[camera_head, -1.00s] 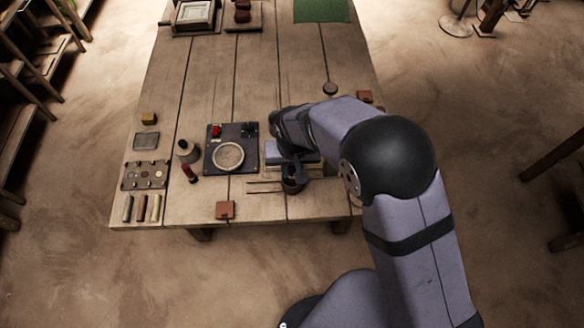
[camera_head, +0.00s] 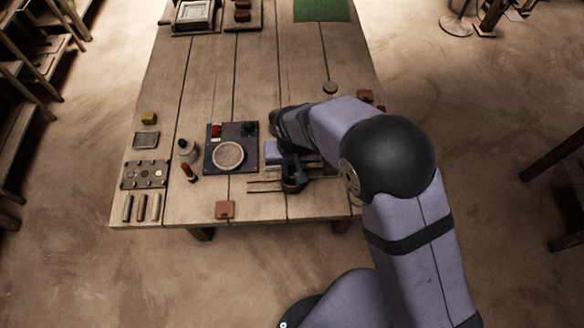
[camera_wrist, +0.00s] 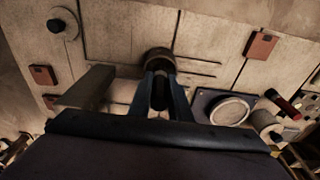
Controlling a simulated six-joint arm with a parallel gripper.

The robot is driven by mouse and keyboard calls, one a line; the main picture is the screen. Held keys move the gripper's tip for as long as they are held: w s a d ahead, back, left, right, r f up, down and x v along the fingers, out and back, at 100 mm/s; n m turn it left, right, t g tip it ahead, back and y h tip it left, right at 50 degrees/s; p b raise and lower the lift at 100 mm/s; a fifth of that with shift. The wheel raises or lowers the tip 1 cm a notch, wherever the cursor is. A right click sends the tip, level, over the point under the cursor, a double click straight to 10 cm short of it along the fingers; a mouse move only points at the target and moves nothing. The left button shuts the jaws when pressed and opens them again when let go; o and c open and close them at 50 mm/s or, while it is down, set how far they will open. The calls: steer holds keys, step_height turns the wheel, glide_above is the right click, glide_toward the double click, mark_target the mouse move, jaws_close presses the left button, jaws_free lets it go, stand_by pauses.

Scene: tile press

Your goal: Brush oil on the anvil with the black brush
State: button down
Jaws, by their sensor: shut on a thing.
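My gripper (camera_wrist: 162,88) is shut on the black brush (camera_wrist: 160,95), whose dark handle shows between the fingers in the wrist view. The brush's lower end is hidden at a dark round pot (camera_wrist: 158,58); I cannot tell how deep it sits. The pot also shows in the head view (camera_head: 293,187), partly covered by my gripper (camera_head: 291,172). The pale round disc, which looks like the anvil (camera_head: 228,156), lies on a dark square plate left of my gripper. In the wrist view the disc (camera_wrist: 230,111) is to the right. I cannot make out oil on it.
A red knob (camera_head: 216,130) and a black block stand at the plate's back edge. A grey bottle (camera_head: 187,150) and a red-tipped stick (camera_head: 189,173) stand left of it. Thin rods (camera_head: 264,185) lie beside the pot. The table's middle is clear.

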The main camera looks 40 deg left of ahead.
steer(key=shift+d+f, duration=0.1)
steer(key=shift+f, duration=0.4)
stand_by(1.3)
steer(key=shift+r, duration=0.15)
steer(key=shift+r+p, duration=2.45)
steer(key=shift+r, duration=1)
